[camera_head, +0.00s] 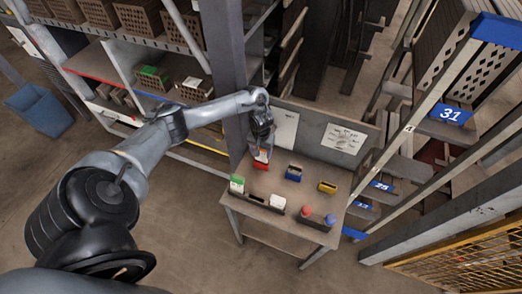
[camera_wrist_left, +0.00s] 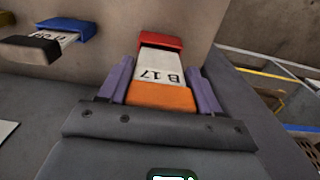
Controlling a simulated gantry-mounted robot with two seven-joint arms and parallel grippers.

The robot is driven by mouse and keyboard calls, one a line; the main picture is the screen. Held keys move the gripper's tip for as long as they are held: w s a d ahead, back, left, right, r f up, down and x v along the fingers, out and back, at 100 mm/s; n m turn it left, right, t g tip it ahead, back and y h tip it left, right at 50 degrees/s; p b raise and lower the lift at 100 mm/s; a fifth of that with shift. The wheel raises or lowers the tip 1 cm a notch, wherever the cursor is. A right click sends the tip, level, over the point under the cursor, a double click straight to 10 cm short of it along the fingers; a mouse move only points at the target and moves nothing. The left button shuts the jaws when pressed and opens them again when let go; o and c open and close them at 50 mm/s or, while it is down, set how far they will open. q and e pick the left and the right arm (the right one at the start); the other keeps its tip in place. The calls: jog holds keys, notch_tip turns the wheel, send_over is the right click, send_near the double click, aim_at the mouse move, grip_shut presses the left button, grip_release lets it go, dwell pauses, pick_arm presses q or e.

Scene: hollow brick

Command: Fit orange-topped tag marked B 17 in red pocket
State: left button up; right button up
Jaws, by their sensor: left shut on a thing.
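The white tag marked B 17 (camera_wrist_left: 162,68) has an orange top (camera_wrist_left: 162,97) and sits between the purple fingers of my left gripper (camera_wrist_left: 158,78). The gripper is shut on it. The tag's far white end meets the red pocket (camera_wrist_left: 160,43) in the wrist view; how deep it reaches inside is hidden. In the head view my left gripper (camera_head: 262,147) is right above the red pocket (camera_head: 260,166) on the table, and the tag (camera_head: 263,156) shows small between them. My right gripper is not in view.
A blue pocket (camera_wrist_left: 68,25) beside the red one holds a tag with a black top (camera_wrist_left: 30,48). A yellow pocket (camera_head: 327,187) stands farther right. A green-topped item (camera_head: 237,184) and red (camera_head: 306,210) and blue (camera_head: 330,219) round-topped items line the table's front edge.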

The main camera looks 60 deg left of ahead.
aim_at(261, 161)
pick_arm(q)
jog(key=shift+f+b, duration=0.9)
jog(key=shift+f, duration=1)
jog(key=shift+f, duration=0.55)
dwell(0.4)
jog(key=o, duration=1.2)
jog(key=shift+r, duration=0.1)
notch_tip(261, 161, up, 10)
jog(key=p, duration=0.2)
jog(key=shift+f+p, duration=0.25)
jog(key=shift+p, duration=0.05)
jog(key=shift+r+p, duration=0.3)
jog(key=shift+r, duration=0.3)
